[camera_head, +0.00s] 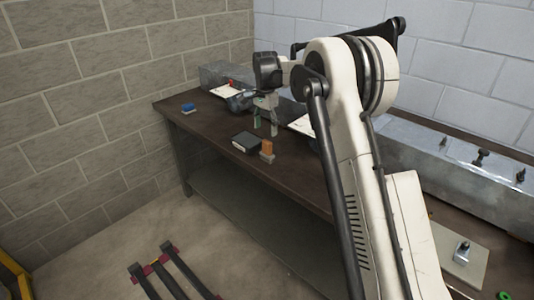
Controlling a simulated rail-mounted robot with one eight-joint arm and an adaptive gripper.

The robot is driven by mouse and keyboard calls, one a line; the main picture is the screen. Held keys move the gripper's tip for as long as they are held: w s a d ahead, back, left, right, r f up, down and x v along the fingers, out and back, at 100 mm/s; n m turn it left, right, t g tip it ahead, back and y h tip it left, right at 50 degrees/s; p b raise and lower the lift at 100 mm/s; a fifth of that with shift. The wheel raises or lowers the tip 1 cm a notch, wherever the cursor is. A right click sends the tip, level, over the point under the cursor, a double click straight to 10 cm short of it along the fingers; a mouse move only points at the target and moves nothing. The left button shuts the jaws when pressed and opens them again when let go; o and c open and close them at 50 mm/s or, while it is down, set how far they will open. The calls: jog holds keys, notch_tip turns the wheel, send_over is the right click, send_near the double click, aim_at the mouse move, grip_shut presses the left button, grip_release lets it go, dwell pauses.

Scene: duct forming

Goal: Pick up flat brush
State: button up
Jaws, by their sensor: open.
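A small upright item with an orange top and a pale lower part (267,149) stands near the front edge of the dark workbench. It may be the flat brush, but it is too small to be sure. My gripper (266,131) points down just behind and above it, with its two fingers apart and nothing seen between them. I cannot tell the exact gap between the fingertips and the orange item.
A black box (246,142) lies just left of the orange item. A blue item (188,107) sits at the bench's far left. A long grey metal duct (433,150) runs along the wall. The bench (215,127) has bare room between the blue item and black box.

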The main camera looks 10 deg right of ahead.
aim_at(267, 141)
notch_tip(267, 141, down, 6)
jog(key=shift+r, duration=0.15)
jog(key=shift+w+d+f, duration=0.1)
jog(key=shift+f, duration=0.8)
jog(key=shift+w+d+f, duration=0.15)
jog(key=shift+f, duration=0.7)
jog(key=shift+w+d+f, duration=0.1)
jog(key=shift+f, duration=0.8)
jog(key=c, duration=1.4)
jog(key=shift+o, duration=0.2)
jog(key=shift+r, duration=0.1)
jog(key=shift+r, duration=0.5)
jog(key=r, duration=0.2)
jog(key=a+r, duration=0.1)
jog(key=shift+s+a+r, duration=0.1)
jog(key=shift+s+r, duration=0.3)
jog(key=s+a+r, duration=0.5)
jog(key=a+r, duration=0.1)
jog(key=a, duration=0.2)
jog(key=shift+s+a, duration=0.3)
